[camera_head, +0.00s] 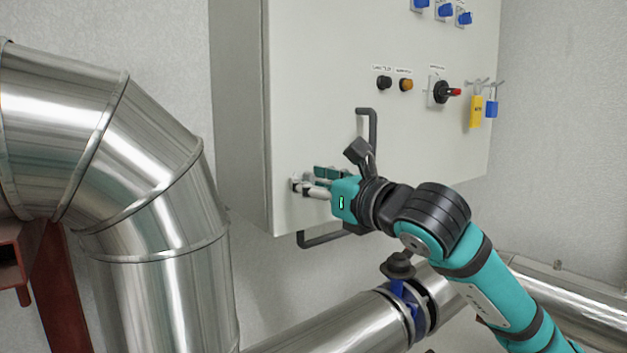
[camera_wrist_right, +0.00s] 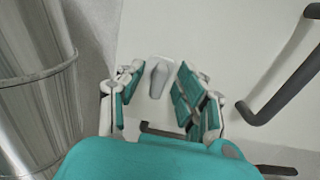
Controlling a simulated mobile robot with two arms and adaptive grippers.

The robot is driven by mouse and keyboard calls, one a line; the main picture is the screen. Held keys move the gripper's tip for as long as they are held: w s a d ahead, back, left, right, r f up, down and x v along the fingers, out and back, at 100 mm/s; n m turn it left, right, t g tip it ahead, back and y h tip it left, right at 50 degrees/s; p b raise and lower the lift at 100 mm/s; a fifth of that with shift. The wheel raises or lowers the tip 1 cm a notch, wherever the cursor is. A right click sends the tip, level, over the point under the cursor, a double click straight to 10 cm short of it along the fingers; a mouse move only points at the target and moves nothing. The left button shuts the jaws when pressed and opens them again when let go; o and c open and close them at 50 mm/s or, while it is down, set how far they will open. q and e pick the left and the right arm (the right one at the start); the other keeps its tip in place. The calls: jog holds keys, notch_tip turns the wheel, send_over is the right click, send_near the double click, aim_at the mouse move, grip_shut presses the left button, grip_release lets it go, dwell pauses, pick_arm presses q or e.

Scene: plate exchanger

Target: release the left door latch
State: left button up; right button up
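The left door latch (camera_wrist_right: 157,76) is a small pale grey handle on a light plate on the cabinet door, seen in the right wrist view. It points roughly along the fingers and lies between them. My right gripper (camera_head: 314,181) is at the lower left of the cabinet door in the head view, where its fingers hide most of the latch. In the wrist view its teal-padded fingers (camera_wrist_right: 160,88) stand apart on either side of the latch, with visible gaps. My left gripper is not in view.
The grey cabinet (camera_head: 420,130) carries a dark bar handle (camera_head: 373,130) close to my right wrist and another bar (camera_head: 320,239) below. A large metal pipe (camera_head: 150,220) stands at the left.

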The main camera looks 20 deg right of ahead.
grip_shut()
jog(key=shift+s+a+f+n+b, duration=0.15)
jog(key=shift+n+b, duration=2.45)
jog(key=shift+n, duration=1.85)
jog(key=shift+w+f+n+b, duration=0.1)
jog(key=shift+n+b, duration=2.45)
jog(key=shift+n, duration=1.9)
